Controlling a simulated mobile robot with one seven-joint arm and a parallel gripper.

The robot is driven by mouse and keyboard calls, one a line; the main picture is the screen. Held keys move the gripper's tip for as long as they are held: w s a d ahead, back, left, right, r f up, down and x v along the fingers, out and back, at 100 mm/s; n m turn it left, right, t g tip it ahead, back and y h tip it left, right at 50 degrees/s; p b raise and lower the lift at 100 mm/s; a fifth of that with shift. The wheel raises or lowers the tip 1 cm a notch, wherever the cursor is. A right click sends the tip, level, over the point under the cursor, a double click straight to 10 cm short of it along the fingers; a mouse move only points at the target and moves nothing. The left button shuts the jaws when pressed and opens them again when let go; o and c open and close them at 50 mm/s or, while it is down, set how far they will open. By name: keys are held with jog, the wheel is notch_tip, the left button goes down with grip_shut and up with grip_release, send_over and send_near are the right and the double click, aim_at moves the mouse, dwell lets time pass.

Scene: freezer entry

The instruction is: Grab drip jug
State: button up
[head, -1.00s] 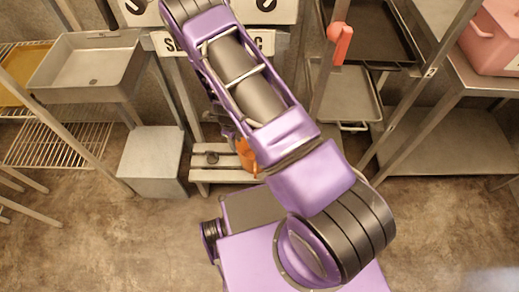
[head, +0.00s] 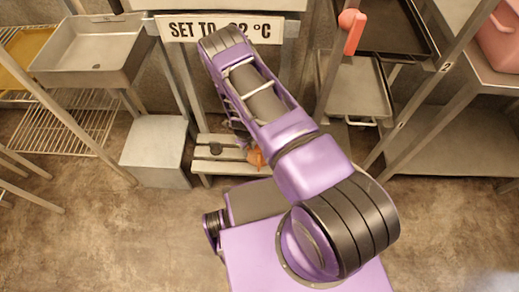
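No thing in view can be told for certain as the drip jug. A small orange thing (head: 256,158) shows at the low slatted wooden stand (head: 215,168), mostly covered by my purple arm; its shape cannot be told. My arm reaches up and to the left across the middle of the head view. My gripper is hidden behind the arm, so its fingers and anything between them do not show.
A tray rack (head: 357,92) with a red-orange piece (head: 351,30) and a pink container (head: 500,38) are at right. Front floor is open.

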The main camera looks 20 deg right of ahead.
aim_at(251, 157)
jog(key=f, duration=0.3)
jog(key=f+b, duration=0.1)
jog(key=f, duration=0.1)
jog(key=shift+w+d+f, duration=0.1)
jog(key=shift+w+d, duration=0.05)
jog(key=shift+d, duration=0.2)
jog(key=shift+c, duration=0.3)
grip_shut()
dwell(0.7)
